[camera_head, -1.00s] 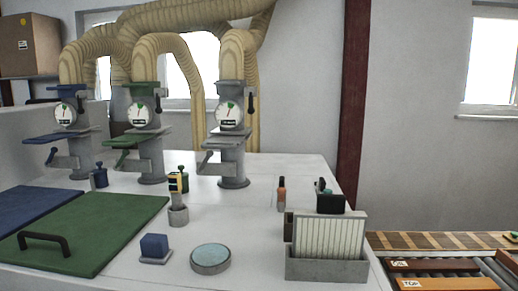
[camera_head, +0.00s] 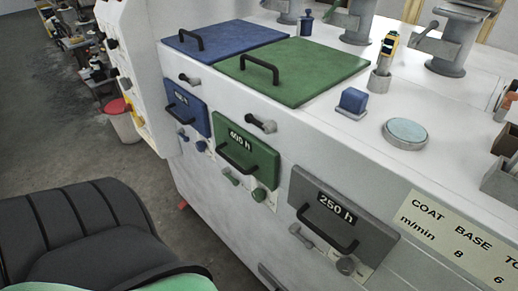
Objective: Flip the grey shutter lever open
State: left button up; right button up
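A grey front panel (camera_head: 355,210) labelled "250 h" with a black bar handle is on the machine's front face. Below it are a small grey lever (camera_head: 300,235), slanting down to the right, and a round grey knob (camera_head: 345,266). I cannot tell from the picture which of these is the shutter lever. Neither of my grippers is in view.
A green panel (camera_head: 262,165) and a blue panel (camera_head: 187,108) sit to the left, each with a lever and knob. Green (camera_head: 310,90) and blue (camera_head: 200,42) lids lie on top. A black seat-like shape (camera_head: 70,220) fills the lower left. Floor shows between it and the machine.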

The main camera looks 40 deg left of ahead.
aim_at(294, 229)
jog(key=u, duration=0.85)
